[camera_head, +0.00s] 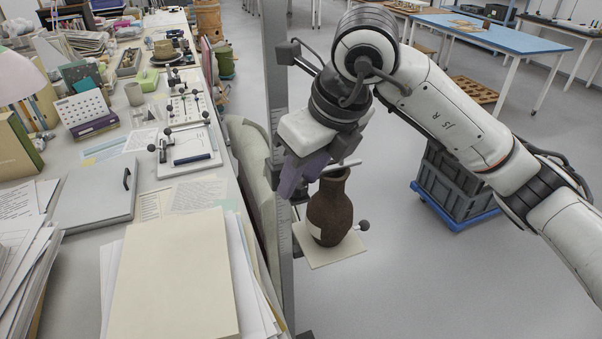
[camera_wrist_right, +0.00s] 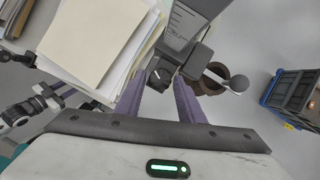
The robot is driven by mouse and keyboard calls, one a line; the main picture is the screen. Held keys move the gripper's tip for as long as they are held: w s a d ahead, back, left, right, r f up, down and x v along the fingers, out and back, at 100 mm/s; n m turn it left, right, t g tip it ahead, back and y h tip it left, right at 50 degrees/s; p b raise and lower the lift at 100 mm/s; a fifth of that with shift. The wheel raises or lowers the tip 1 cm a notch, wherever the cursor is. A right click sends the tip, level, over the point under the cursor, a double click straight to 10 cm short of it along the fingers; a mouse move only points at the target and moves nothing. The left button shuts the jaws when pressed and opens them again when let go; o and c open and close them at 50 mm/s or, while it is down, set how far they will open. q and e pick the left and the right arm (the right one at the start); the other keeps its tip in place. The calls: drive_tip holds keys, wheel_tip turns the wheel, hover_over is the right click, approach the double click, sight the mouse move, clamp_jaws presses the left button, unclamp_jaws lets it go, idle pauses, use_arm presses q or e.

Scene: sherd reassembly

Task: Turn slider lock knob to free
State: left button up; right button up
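A tall grey post (camera_head: 275,80) with a measuring scale stands beside the table; its scaled face shows in the right wrist view (camera_wrist_right: 186,28). A small dark knob (camera_wrist_right: 160,76), seemingly the slider lock knob, sits beside the post and slider block (camera_wrist_right: 197,60). My right gripper (camera_head: 303,180) is at the post, above and left of the brown vase. In the wrist view its purple fingers (camera_wrist_right: 157,92) are apart, with the knob between or just beyond their tips; contact cannot be told. In the head view the gripper hides the knob. My left gripper is out of view.
A brown vase (camera_head: 330,208) stands on a pale plate (camera_head: 338,250) by the post, with a ball-ended rod (camera_head: 363,225) beside it. Papers (camera_head: 178,280) and a grey case (camera_head: 97,193) lie on the table left. Open floor lies right.

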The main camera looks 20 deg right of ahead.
drive_tip(key=shift+w+f, duration=0.1)
drive_tip(key=c, duration=0.8)
drive_tip(key=shift+n+b, duration=0.4)
drive_tip(key=shift+b, duration=0.05)
drive_tip(key=shift+d+f+n+y+b, duration=0.1)
drive_tip(key=shift+n+y+b, duration=0.35)
drive_tip(key=shift+n, duration=0.15)
drive_tip(key=shift+w+n+g+y+b, duration=0.1)
drive_tip(key=shift+n+g+y+b, duration=0.25)
drive_tip(key=shift+n, duration=0.65)
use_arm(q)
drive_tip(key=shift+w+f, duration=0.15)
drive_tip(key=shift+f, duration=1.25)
use_arm(e)
drive_tip(key=shift+n+g, duration=0.35)
drive_tip(key=shift+n, duration=0.55)
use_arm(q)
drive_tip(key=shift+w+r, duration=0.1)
use_arm(e)
drive_tip(key=shift+r, duration=0.2)
drive_tip(key=o, duration=0.8)
